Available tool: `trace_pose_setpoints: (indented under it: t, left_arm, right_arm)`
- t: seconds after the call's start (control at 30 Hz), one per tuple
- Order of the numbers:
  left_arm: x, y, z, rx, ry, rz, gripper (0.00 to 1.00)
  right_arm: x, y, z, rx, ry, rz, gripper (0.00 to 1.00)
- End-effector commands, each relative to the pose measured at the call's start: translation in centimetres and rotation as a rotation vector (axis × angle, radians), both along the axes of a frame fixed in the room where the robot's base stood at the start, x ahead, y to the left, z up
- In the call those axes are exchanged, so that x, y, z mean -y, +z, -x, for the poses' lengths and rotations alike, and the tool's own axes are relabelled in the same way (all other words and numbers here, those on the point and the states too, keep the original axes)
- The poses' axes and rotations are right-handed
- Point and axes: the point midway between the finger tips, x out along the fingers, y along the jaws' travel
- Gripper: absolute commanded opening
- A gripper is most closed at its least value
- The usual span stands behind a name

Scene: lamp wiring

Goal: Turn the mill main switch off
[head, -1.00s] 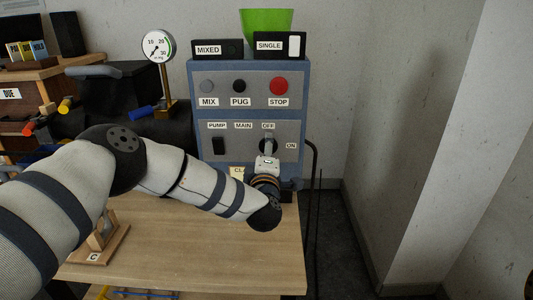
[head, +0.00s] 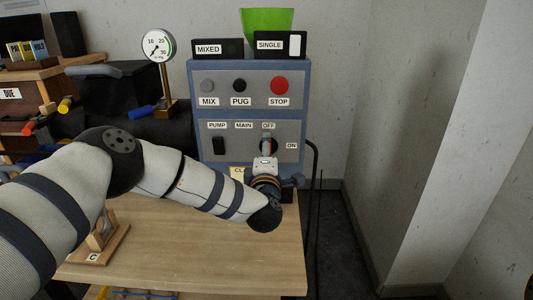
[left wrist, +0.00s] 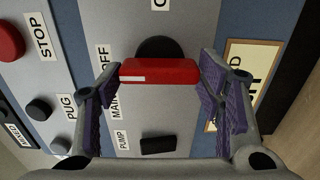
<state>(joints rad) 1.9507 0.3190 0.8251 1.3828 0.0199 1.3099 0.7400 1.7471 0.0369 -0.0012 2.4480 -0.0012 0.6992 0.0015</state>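The mill main switch is a red handle on a black round base on the panel, seen in the head view (head: 274,147) and in the left wrist view (left wrist: 160,71). The handle is upright on the panel, its white-marked end toward the OFF label (head: 268,125). The ON label (head: 291,146) is to its right. My left gripper (head: 268,150) is at the switch. In the left wrist view its purple-padded fingers (left wrist: 160,92) are spread wide, one near each end of the handle. Contact cannot be told. My right gripper is not in view.
The black pump switch (head: 218,145) is left of the main switch. MIX, PUG and the red STOP button (head: 279,85) are above. A green hopper (head: 266,22) tops the mill. A wooden table (head: 190,250) lies below, with a stand marked C (head: 98,257).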

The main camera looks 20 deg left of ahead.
Motion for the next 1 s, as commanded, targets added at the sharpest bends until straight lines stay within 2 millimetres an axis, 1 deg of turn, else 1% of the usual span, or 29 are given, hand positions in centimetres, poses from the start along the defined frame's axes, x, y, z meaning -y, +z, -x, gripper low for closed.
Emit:
trace_pose_setpoints:
  t: [0.03,0.07,0.33,0.43,0.47,0.53,0.7,0.8,0.9,1.0]
  left_arm:
    - [0.0,0.0,0.0,-0.001,0.0,-0.001,0.76]
    - [0.0,0.0,0.0,-0.001,0.0,-0.001,0.78]
    - [0.0,0.0,0.0,0.0,0.001,-0.002,0.78]
    - [0.2,0.0,0.7,-0.001,0.0,-0.002,0.78]
    - [0.4,0.0,1.2,-0.001,-0.001,-0.002,0.78]
    - [0.8,0.0,2.8,-0.003,-0.003,-0.001,0.78]
    - [2.1,0.0,7.3,-0.004,-0.003,-0.002,0.78]
    - [2.7,0.0,9.5,-0.002,-0.003,-0.001,0.78]
    - [3.1,0.0,10.8,-0.001,-0.001,-0.002,0.78]
    - [3.3,0.0,11.5,-0.001,0.0,-0.002,0.78]
  right_arm:
    - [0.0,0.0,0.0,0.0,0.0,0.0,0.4]
    - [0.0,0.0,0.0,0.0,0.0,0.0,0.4]
    - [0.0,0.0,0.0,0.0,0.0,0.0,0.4]
    - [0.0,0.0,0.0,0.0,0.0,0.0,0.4]
    - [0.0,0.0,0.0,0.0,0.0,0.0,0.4]
    - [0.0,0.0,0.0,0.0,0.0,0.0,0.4]
    - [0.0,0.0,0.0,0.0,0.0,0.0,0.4]
    - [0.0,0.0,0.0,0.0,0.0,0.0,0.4]
    - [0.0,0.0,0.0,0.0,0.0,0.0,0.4]
    - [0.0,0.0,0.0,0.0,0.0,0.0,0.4]
